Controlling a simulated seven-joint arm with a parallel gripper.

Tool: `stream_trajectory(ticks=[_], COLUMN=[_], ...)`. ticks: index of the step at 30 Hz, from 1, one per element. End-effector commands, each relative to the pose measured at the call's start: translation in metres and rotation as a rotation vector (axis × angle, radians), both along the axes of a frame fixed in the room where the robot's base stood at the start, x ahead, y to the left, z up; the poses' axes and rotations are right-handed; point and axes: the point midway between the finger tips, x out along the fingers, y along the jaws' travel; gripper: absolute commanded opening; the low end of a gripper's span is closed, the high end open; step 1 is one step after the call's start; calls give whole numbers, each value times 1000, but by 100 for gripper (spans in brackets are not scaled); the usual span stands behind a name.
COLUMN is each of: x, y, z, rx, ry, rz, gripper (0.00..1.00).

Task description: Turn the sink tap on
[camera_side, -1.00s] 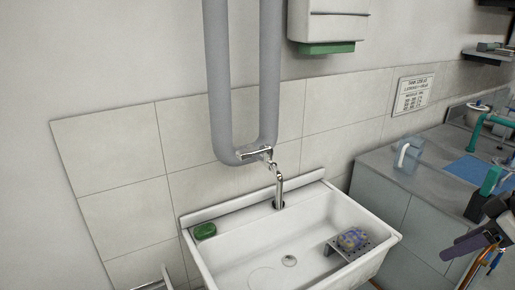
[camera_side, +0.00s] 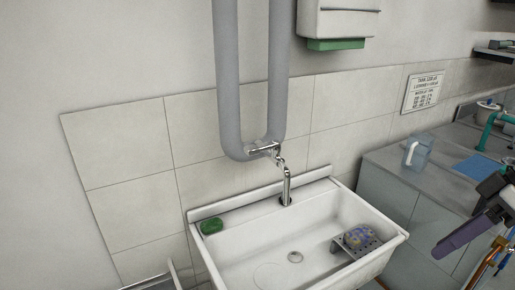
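The chrome sink tap (camera_side: 286,188) stands at the back of the white sink (camera_side: 205,258), its upper end by a horizontal chrome lever or fitting (camera_side: 264,148) in front of the grey pipe. I see no water stream at this size. My gripper (camera_side: 455,238), dark with a long purple finger, is at the right edge, in front of the grey counter and well apart from the tap. The picture edge cuts it off, so I cannot tell whether it is open or shut.
A grey U-shaped pipe (camera_side: 229,90) runs down the wall behind the tap. A green soap (camera_side: 211,226) and a small rack (camera_side: 360,254) holding a sponge-like item are at the sink. A clear jug (camera_side: 418,152) stands on the counter. The space above the basin is clear.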

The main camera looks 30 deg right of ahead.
Motion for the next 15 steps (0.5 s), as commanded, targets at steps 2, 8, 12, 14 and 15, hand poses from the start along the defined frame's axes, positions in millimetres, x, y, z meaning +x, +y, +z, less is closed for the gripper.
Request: stream_trajectory(ticks=[2,8,12,14,15], x=[20,88,147,174,192], y=[23,68,79,79,77], z=[18,64,87,93,96], rx=[121,453,673,762,821], ry=[46,112,120,117,112], rz=[45,132,154,152,148], gripper=[28,28,28,28,28])
